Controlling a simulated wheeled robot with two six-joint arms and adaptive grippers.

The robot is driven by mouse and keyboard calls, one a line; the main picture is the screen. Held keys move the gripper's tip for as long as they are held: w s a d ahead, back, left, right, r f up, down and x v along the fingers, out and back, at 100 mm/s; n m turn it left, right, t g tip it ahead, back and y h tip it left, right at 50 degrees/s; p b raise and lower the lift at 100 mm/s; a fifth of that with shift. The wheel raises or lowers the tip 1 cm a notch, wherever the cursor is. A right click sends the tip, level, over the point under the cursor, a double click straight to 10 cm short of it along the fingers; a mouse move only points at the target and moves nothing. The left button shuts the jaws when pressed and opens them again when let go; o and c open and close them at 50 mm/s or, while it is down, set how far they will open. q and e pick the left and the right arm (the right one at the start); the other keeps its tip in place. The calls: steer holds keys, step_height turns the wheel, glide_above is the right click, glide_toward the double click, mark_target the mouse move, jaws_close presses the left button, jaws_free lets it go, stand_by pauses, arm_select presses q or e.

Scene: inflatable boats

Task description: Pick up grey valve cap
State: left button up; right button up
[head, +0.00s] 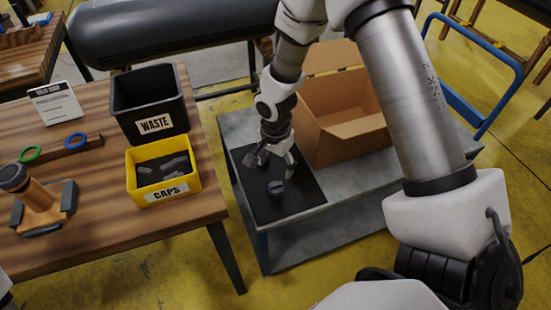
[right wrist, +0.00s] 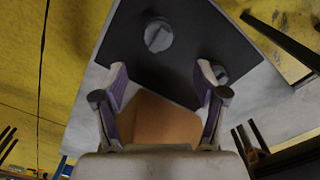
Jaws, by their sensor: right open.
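A round grey valve cap (head: 276,187) with a raised bar lies on a black mat (head: 300,200) on the grey cart. My right gripper (head: 270,156) is open just above the mat, close behind this cap in the head view. In the right wrist view, one grey cap (right wrist: 158,36) lies on the mat beyond the open fingers (right wrist: 161,76). A second grey round piece (right wrist: 221,73) shows beside the right-hand finger, partly hidden by it. Nothing is between the fingers. My left gripper is not in view.
An open cardboard box (head: 345,130) stands on the cart, right of my right gripper. On the wooden table are a black WASTE bin (head: 120,98), a yellow CAPS bin (head: 134,178) with grey pieces, and a brown fixture (head: 40,198). The front of the mat is clear.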

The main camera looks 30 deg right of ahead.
mark_target(275, 184)
steer(key=shift+o, duration=0.2)
steer(key=shift+f, duration=0.1)
